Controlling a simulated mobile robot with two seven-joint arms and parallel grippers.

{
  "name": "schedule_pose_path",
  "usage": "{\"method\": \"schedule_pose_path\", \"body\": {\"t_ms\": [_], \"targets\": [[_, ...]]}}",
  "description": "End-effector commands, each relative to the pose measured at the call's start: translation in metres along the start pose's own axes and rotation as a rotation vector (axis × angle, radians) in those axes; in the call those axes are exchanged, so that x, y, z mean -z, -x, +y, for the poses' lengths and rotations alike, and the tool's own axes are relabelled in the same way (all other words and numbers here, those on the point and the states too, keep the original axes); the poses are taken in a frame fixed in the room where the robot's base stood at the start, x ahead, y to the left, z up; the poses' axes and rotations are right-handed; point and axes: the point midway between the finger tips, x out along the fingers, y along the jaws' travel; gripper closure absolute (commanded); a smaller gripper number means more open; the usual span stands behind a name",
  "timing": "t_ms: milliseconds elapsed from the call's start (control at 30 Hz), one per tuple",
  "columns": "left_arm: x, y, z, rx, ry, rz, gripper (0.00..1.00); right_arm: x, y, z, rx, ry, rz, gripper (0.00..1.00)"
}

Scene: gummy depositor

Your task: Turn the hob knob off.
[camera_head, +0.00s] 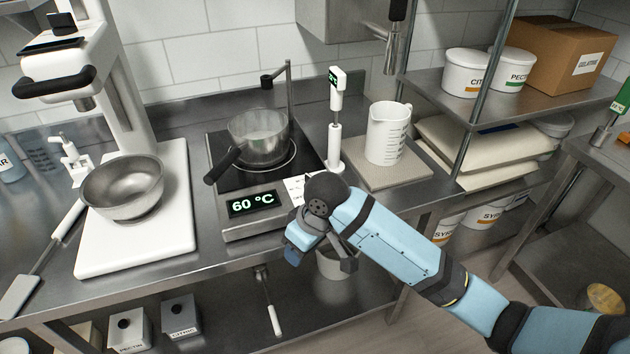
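The hob (222,150) has a black glass top and a steel front panel. Its green display (252,204) reads 60 °C. A white panel with small dark marks (294,189) sits right of the display. I cannot make out the knob; my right wrist covers the right end of the hob front. My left gripper is not in view.
A steel pot (259,136) with a black handle stands on the hob. Right of it are a white handheld probe on a stand (335,140) and a white jug (388,132). A steel bowl (122,187) sits on the white mixer base at left.

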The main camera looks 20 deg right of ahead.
Motion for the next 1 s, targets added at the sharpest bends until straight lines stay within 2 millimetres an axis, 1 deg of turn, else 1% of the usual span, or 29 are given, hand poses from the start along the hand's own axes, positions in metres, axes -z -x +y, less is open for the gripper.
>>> {"method": "schedule_pose_path", "body": {"t_ms": [33, 100, 167, 200, 267, 300, 400, 500, 600, 700, 767, 867, 967, 1000], "targets": [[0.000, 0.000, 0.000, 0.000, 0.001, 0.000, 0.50, 0.018, 0.011, 0.011, -0.020, 0.009, -0.020, 0.61], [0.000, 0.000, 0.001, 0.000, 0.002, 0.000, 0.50, 0.037, 0.025, 0.023, -0.036, 0.012, -0.054, 0.61], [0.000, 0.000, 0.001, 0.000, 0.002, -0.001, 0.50, 0.052, 0.038, 0.035, -0.054, 0.008, -0.084, 0.61], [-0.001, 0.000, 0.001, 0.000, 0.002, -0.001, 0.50, 0.062, 0.048, 0.043, -0.066, 0.002, -0.103, 0.61], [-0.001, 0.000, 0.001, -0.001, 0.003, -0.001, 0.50, 0.076, 0.065, 0.057, -0.088, -0.014, -0.132, 0.61], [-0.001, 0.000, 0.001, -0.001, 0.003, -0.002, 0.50, 0.085, 0.077, 0.066, -0.101, -0.027, -0.149, 0.61], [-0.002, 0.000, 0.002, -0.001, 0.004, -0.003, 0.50, 0.103, 0.109, 0.088, -0.134, -0.066, -0.185, 0.61], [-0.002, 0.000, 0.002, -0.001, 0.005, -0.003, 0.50, 0.117, 0.137, 0.106, -0.157, -0.106, -0.208, 0.61], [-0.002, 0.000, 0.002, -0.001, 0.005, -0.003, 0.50, 0.124, 0.158, 0.117, -0.172, -0.136, -0.222, 0.61], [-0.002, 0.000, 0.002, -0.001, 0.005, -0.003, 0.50, 0.127, 0.167, 0.123, -0.177, -0.152, -0.230, 0.61], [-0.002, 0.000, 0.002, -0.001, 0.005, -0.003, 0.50, 0.127, 0.167, 0.125, -0.178, -0.156, -0.233, 0.61], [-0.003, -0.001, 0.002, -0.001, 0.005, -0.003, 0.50, 0.125, 0.158, 0.126, -0.177, -0.157, -0.234, 0.61], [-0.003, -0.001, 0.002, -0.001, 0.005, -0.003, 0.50, 0.120, 0.142, 0.128, -0.177, -0.156, -0.234, 0.61], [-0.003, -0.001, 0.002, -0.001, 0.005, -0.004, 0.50, 0.118, 0.134, 0.129, -0.176, -0.156, -0.234, 0.61]]}}
